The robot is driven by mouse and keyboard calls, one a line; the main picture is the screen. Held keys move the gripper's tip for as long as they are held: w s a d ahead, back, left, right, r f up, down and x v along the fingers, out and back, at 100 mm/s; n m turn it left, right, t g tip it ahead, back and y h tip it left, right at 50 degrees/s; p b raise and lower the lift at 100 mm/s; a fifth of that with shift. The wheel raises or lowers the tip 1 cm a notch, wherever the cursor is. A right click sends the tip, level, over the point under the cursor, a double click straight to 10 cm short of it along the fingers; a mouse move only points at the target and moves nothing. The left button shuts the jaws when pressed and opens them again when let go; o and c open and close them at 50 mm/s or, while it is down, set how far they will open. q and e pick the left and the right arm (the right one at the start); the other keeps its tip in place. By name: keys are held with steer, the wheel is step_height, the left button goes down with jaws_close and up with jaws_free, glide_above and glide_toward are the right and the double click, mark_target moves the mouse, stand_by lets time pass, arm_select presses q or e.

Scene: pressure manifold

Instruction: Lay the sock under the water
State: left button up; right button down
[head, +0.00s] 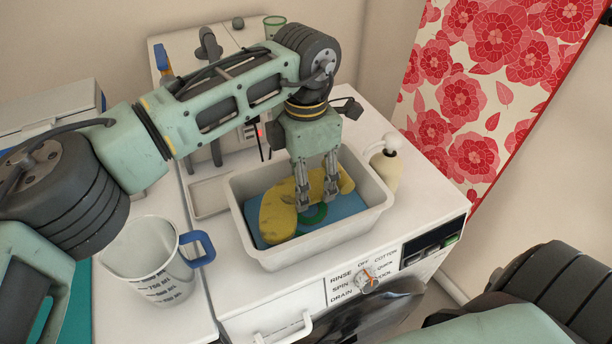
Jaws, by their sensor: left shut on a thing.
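The yellow sock (279,218) lies in a white basin (300,253) that holds blue water (344,209). Its broad left end and its right part show at the water; I cannot tell how much of it is under the surface. My left gripper (317,204) reaches down into the basin from above, with its fingers at the middle of the sock, shut on it. The fingers hide part of the sock. A green round thing (314,216) shows beside the fingertips.
The basin stands on a white washing machine (248,305) with a dial (365,280). A pump bottle (385,165) stands close to its right. A measuring jug (150,262) with a blue handle stands at the left. A shallow tray (207,198) lies left of the basin.

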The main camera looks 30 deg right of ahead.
arm_select(q)
steer(key=shift+f+b, duration=1.25)
steer(key=shift+f, duration=0.55)
steer(key=shift+f, duration=0.1)
steer(key=o, duration=1)
